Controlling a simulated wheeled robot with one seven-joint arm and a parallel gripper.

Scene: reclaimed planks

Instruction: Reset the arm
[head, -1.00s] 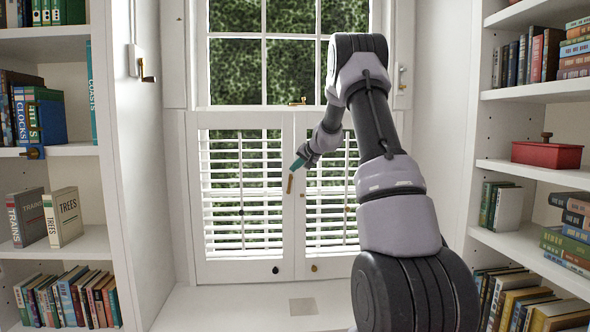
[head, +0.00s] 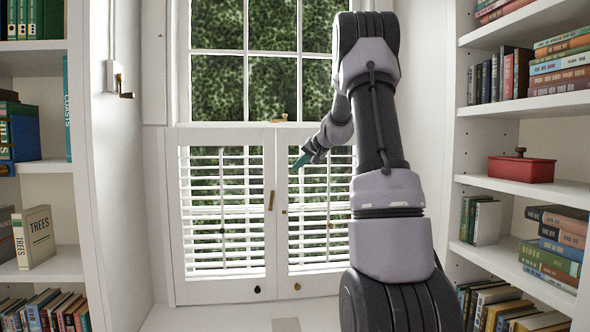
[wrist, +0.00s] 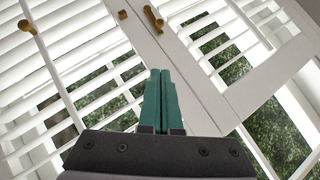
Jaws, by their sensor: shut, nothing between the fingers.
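My gripper (head: 301,162) is at the end of my raised arm, in front of the right-hand shutter (head: 319,185) near the middle seam. In the wrist view its green fingers (wrist: 160,100) are together with nothing between them. The white shutters stand closed, with greenery behind the slats. A brass handle (head: 271,200) on the left-hand shutter also shows in the wrist view (wrist: 153,19). My gripper appears apart from the shutters.
Bookshelves flank the window alcove; the right one holds a red box (head: 521,168) and several books (head: 553,260). A book marked TREES (head: 35,237) stands on the left shelf. The alcove floor looks clear.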

